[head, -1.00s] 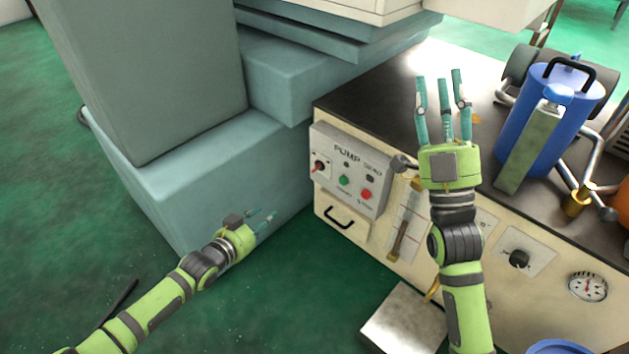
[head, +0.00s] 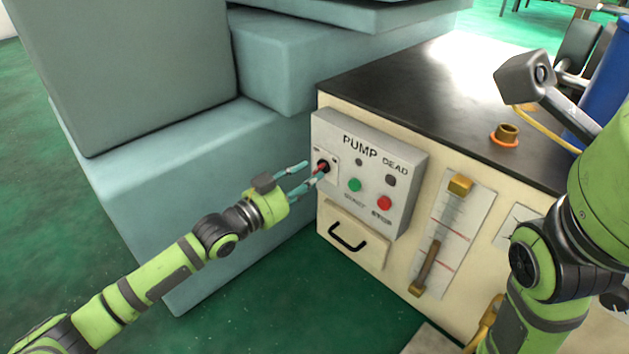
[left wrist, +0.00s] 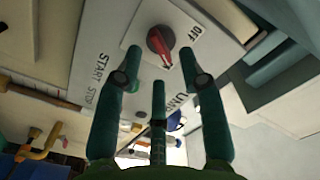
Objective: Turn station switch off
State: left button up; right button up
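The station switch is a red rotary handle (head: 322,167) on a small white plate at the left end of the grey PUMP box (head: 372,156). In the left wrist view the red handle (left wrist: 160,42) is on a dark round base, with an OFF label (left wrist: 194,33) beside it. The handle points away from the label, toward the bottom of that picture. My left gripper (head: 314,169) is open, its fingertips close in front of the switch. In the left wrist view the handle appears between the spread fingers; contact cannot be told. My right gripper is out of view.
The box also carries a green START button (head: 354,185) and a red STOP button (head: 384,203). A black-handled drawer (head: 352,232) is below. Teal blocks (head: 190,165) stand close on the left. My right arm crosses the right side. Green floor is open at lower left.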

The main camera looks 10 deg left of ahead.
aim_at(320, 168)
pick_arm(q)
jog(key=shift+b+x, duration=0.45)
jog(key=shift+x, duration=0.6)
jog(key=shift+w+d, duration=0.15)
jog(key=shift+w, duration=0.2)
grip_shut()
